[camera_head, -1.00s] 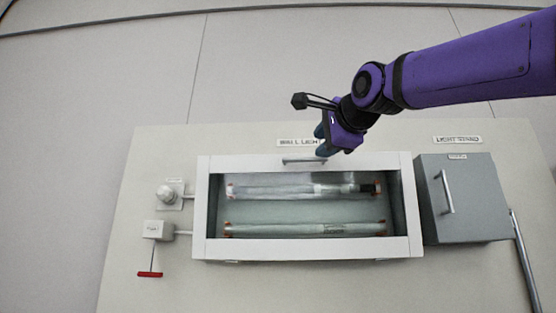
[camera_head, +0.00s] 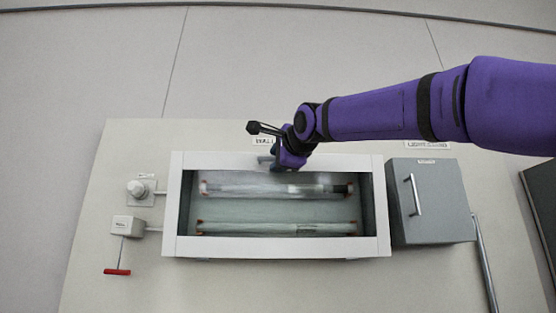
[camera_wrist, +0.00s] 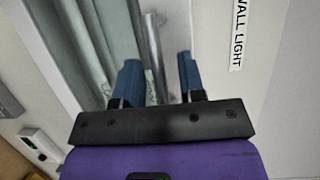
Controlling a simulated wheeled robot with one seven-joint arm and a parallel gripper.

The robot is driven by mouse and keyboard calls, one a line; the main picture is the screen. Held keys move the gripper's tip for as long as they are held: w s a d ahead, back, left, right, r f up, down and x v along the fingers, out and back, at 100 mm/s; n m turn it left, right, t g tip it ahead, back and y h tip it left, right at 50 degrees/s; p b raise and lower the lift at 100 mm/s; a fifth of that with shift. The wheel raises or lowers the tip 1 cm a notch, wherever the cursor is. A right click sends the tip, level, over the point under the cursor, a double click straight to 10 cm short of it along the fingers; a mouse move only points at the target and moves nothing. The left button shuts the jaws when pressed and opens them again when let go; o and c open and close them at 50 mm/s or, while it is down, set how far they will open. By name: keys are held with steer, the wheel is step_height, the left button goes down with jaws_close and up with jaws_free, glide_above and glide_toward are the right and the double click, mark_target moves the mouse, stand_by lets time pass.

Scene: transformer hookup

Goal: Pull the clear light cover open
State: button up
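The light box on the wall has a white-framed clear cover (camera_head: 277,247) at its front, and it looks shut. A grey bar handle (camera_head: 265,159) sits on the cover's top frame strip, mostly hidden by my gripper. My gripper (camera_head: 276,164) is at this handle in the head view. In the wrist view the handle (camera_wrist: 153,45) runs between the two blue fingers of my gripper (camera_wrist: 160,75). The fingers are apart, one on each side of the bar, with a visible gap on the right side. Two tubes (camera_head: 275,229) show behind the cover.
A grey box (camera_head: 440,205) with its own handle stands right of the light. A white switch box (camera_head: 127,225) with a red pull handle (camera_head: 117,272) and a round fitting (camera_head: 137,188) are at left. The wall above is clear.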

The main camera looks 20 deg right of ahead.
steer(key=shift+w, duration=0.1)
jaws_close()
stand_by(0.3)
